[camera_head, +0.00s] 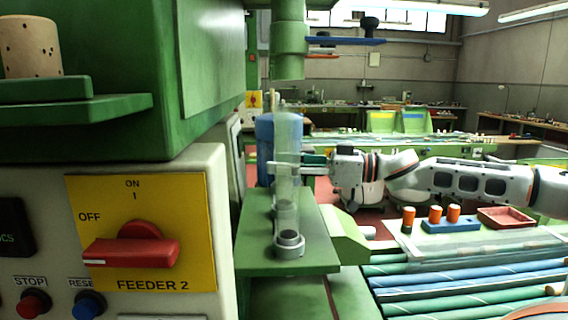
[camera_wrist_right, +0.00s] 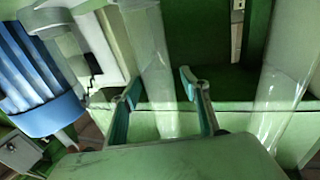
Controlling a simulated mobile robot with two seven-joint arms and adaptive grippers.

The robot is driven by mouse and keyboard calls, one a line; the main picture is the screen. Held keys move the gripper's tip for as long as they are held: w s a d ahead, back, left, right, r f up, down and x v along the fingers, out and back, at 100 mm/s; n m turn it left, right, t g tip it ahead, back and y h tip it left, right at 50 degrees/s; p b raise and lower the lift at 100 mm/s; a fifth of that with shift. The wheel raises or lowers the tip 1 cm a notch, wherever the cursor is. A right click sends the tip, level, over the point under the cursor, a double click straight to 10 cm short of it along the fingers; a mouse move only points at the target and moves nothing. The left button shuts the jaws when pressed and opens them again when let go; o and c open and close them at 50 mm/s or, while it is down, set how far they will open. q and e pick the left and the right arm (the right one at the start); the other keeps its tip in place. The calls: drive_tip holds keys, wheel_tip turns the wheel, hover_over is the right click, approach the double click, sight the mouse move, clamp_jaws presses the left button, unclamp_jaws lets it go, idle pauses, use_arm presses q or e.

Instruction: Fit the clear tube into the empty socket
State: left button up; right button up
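A clear tube (camera_head: 288,135) stands upright above the green shelf (camera_head: 315,240) in the head view. At the shelf's front is a round socket (camera_head: 289,241) with a dark, empty-looking hole. My right gripper (camera_head: 300,161) reaches in from the right at the tube's mid-height. In the right wrist view its two fingers (camera_wrist_right: 160,95) are apart. One clear tube (camera_wrist_right: 150,50) shows between or just beyond them, with a visible gap to one finger. Another clear tube (camera_wrist_right: 287,90) stands at the right of that view. The tubes overlap in the head view, so their lower ends are unclear. My left gripper is not in view.
A green machine with a feeder panel (camera_head: 140,235) fills the left. A green pipe (camera_head: 288,50) hangs above the tube. A blue container (camera_head: 265,135) stands behind. Rollers (camera_head: 450,285) and a blue block with orange pieces (camera_head: 450,225) lie to the right.

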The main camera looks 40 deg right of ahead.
drive_tip(key=shift+s+d+r, duration=0.1)
drive_tip(key=shift+s+d, duration=0.05)
drive_tip(key=shift+d, duration=0.05)
idle(0.4)
drive_tip(key=v, duration=1.1)
drive_tip(key=shift+s+d, duration=0.15)
drive_tip(key=shift+s, duration=0.05)
idle(0.8)
